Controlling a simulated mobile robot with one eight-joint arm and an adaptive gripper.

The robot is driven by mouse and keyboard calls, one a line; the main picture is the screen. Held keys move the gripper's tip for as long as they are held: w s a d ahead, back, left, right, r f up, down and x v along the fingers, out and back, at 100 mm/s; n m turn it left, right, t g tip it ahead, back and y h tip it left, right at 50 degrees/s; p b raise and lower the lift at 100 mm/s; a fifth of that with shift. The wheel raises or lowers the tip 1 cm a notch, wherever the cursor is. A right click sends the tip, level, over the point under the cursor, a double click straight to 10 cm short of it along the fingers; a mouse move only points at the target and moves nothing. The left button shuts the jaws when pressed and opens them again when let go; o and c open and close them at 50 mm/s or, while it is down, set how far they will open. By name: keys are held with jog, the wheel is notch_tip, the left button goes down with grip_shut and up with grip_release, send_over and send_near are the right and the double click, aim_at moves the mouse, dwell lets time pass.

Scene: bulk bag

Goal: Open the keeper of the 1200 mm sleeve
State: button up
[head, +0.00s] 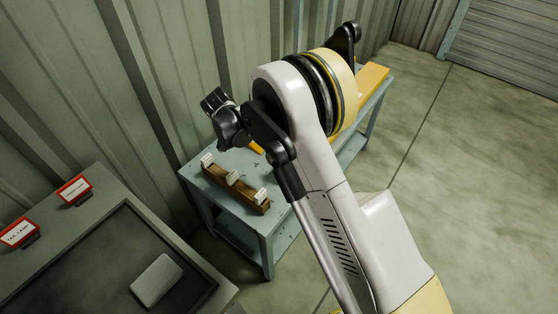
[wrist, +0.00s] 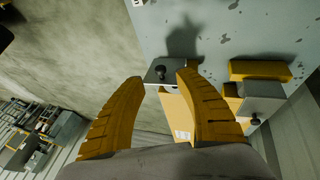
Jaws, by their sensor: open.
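In the wrist view my gripper (wrist: 160,78) is open, with its two ribbed yellow fingers apart. A grey plate with a black knob (wrist: 161,71) shows between the fingertips; I cannot tell whether they touch it. A yellow sleeve (wrist: 178,108) with a white label runs below the plate, partly hidden by the right finger. A second grey plate with a black knob (wrist: 255,119) sits to the right, beside a yellow block (wrist: 260,71). The labels are too small to read, so I cannot tell which is the 1200 mm sleeve. In the head view my arm hides the gripper.
A blue-grey table (head: 257,227) stands by the corrugated wall, bearing a wooden block (head: 234,189) with white tags and a yellow piece (head: 373,76) at its far end. A bench (head: 196,264) at left holds red-framed signs (head: 75,191) and a grey pad (head: 157,280). The floor at right is clear.

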aim_at(277, 162)
jog(key=b+x, duration=0.2)
jog(key=x, duration=0.4)
jog(key=shift+d+f, duration=0.15)
grip_shut()
